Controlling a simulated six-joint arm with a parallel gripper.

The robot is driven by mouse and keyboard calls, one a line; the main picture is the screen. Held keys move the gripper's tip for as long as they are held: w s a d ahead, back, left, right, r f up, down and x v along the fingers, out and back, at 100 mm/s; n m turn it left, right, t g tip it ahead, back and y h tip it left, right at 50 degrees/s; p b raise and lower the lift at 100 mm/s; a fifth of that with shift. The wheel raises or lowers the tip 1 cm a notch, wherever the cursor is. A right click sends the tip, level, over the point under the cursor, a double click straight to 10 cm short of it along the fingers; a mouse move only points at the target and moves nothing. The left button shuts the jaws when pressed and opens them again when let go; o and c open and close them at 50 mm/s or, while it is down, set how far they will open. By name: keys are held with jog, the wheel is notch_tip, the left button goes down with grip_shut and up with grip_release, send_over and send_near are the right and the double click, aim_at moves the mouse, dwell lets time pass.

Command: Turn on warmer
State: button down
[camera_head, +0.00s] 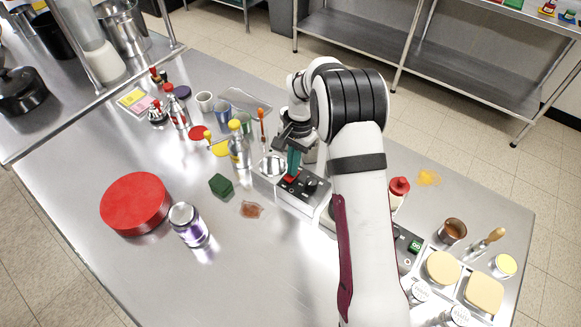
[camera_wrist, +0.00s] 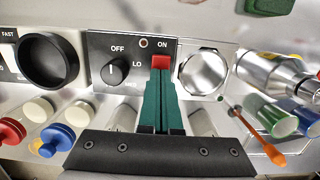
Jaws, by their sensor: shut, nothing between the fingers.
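The warmer's dark control panel (camera_wrist: 100,49) fills the upper middle of the wrist view. It carries a black knob (camera_wrist: 118,70) marked OFF and LO, a small round lamp (camera_wrist: 143,43) that looks unlit, and a red switch (camera_wrist: 160,62) under the word ON. In the head view the warmer (camera_head: 312,203) stands mid-table with its red switch (camera_head: 289,179). My gripper (camera_wrist: 160,78) is shut and empty, its green fingertips right at the red switch's lower edge. I cannot tell whether they press it. In the head view my gripper (camera_head: 292,172) points down at the switch.
A round metal plate (camera_wrist: 205,72) adjoins the panel. Bottles with red and blue caps, cups and an orange-handled tool (camera_wrist: 262,140) stand close by. A red round box (camera_head: 135,203), a green block (camera_head: 221,186) and a purple jar (camera_head: 188,226) sit left. The front-left tabletop is clear.

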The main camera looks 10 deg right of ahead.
notch_tip(320, 180, up, 14)
jog(key=w+d, duration=0.1)
jog(key=shift+w+d, duration=0.15)
dwell(0.3)
jog(key=shift+s+a, duration=0.45)
jog(key=shift+a, duration=0.05)
jog(key=f, duration=0.4)
jog(key=s+a+f, duration=0.1)
jog(key=f, duration=0.8)
jog(key=shift+s+a+f, duration=0.15)
jog(key=shift+s+f, duration=0.05)
jog(key=shift+f, duration=0.2)
